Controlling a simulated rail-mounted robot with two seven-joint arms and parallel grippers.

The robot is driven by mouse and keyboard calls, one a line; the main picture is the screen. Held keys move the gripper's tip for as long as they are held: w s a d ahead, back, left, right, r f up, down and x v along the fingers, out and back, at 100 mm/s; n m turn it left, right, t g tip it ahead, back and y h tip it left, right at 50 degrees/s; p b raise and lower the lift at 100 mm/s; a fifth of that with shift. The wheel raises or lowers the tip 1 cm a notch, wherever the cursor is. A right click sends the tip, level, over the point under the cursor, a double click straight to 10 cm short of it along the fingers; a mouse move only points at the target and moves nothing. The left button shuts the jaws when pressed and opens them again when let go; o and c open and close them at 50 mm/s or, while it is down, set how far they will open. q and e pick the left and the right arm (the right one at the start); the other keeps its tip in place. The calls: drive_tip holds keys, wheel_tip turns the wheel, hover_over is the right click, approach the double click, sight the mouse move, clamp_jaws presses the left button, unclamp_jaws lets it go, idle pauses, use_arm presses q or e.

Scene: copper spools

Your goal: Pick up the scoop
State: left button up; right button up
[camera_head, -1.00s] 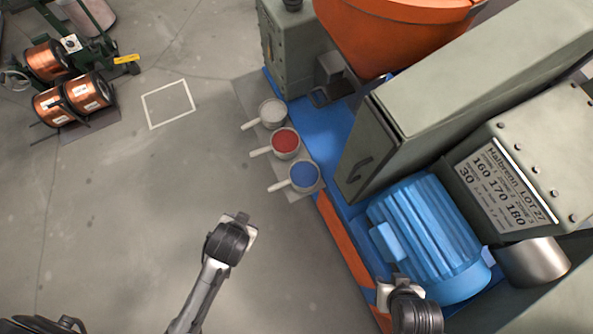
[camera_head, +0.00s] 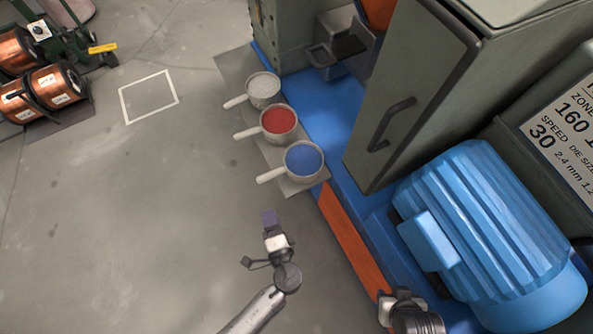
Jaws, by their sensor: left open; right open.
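Three pale scoops with handles pointing left stand in a row on a grey mat (camera_head: 310,185) beside the machine. The far scoop (camera_head: 263,92) holds whitish material, the middle scoop (camera_head: 279,123) red, and the near scoop (camera_head: 304,160) blue. My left gripper (camera_head: 265,238) is open and empty, over the floor below and left of the blue-filled scoop, apart from it. My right gripper (camera_head: 396,300) is open at the bottom, beside the blue motor; its fingers are partly hidden by its own wrist.
A ribbed blue motor (camera_head: 485,235) and a grey cabinet with a handle (camera_head: 410,95) stand on the right. A blue and orange base edge (camera_head: 350,240) borders the mat. Copper spools (camera_head: 45,90) stand far left near an empty white floor square (camera_head: 148,97).

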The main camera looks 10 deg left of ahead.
use_arm(q)
drive_tip(key=d+m+t+h, duration=0.2)
drive_tip(key=d+m, duration=0.1)
drive_tip(key=b, duration=0.2)
approach(277, 174)
drive_tip(key=w+a+f, duration=0.1)
drive_tip(key=w+a, duration=0.1)
drive_tip(key=w, duration=0.2)
drive_tip(key=shift+t, duration=0.4)
drive_tip(key=shift+d+b+x, duration=0.2)
drive_tip(key=shift+b+x, duration=0.5)
drive_tip(key=shift+x, duration=2.1)
drive_tip(key=shift+w+f, duration=0.1)
drive_tip(key=shift+f, duration=0.05)
drive_tip(key=shift+c, duration=0.3)
clamp_jaws()
